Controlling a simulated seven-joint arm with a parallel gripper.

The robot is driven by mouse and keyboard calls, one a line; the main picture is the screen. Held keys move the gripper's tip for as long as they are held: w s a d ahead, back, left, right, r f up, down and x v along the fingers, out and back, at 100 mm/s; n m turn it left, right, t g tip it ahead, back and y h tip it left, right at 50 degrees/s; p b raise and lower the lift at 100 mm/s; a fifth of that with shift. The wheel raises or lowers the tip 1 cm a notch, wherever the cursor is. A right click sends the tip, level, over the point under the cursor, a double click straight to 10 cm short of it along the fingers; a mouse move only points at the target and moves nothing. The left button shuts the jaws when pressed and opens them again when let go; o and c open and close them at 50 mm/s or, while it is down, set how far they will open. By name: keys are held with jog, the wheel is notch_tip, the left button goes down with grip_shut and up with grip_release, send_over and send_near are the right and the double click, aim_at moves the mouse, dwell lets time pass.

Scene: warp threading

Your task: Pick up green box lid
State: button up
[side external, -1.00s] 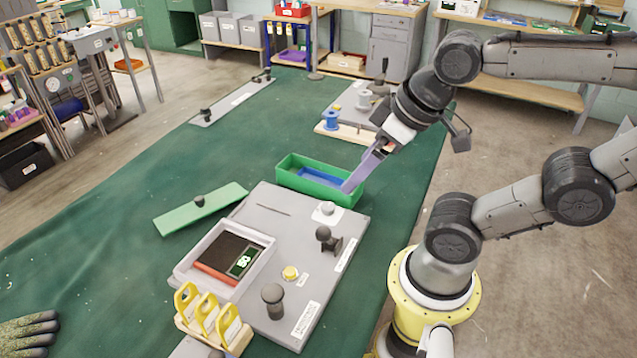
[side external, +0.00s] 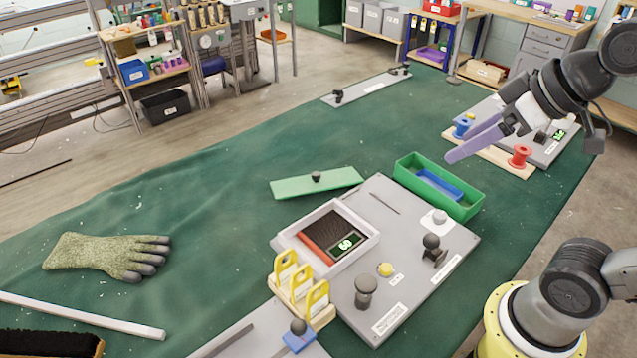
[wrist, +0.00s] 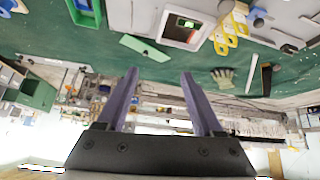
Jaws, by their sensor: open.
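The green box lid (side external: 296,186) is a flat light-green plate with a small black knob (side external: 316,176), lying on the green-covered table left of the green box. It also shows in the wrist view (wrist: 144,47). The open green box (side external: 470,208) stands at the back edge of the grey board and holds a blue piece (side external: 437,184). My gripper (side external: 462,152) has purple fingers, is raised above and behind the green box, and is to the right of the lid, apart from it. In the wrist view the gripper (wrist: 160,78) is open with nothing between the fingers.
The grey board (side external: 395,265) carries a white-framed tray (side external: 285,243), black knobs and a yellow button. Yellow tags (side external: 302,290) stand in front. A glove (side external: 105,254) lies at left. A rack with blue and red spools (side external: 519,157) is behind my gripper.

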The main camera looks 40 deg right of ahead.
jog(key=w+r, duration=0.3)
jog(key=w, duration=0.9)
jog(key=g+y, duration=0.1)
jog(key=g, duration=0.2)
send_over(317, 174)
jog(key=s+d, duration=0.1)
jog(key=s, duration=0.1)
notch_tip(317, 174, down, 27)
jog(key=shift+s+r, duration=0.1)
jog(key=shift+s, duration=0.05)
jog(key=shift+x, duration=2.9)
jog(key=shift+d, duration=0.1)
grip_shut()
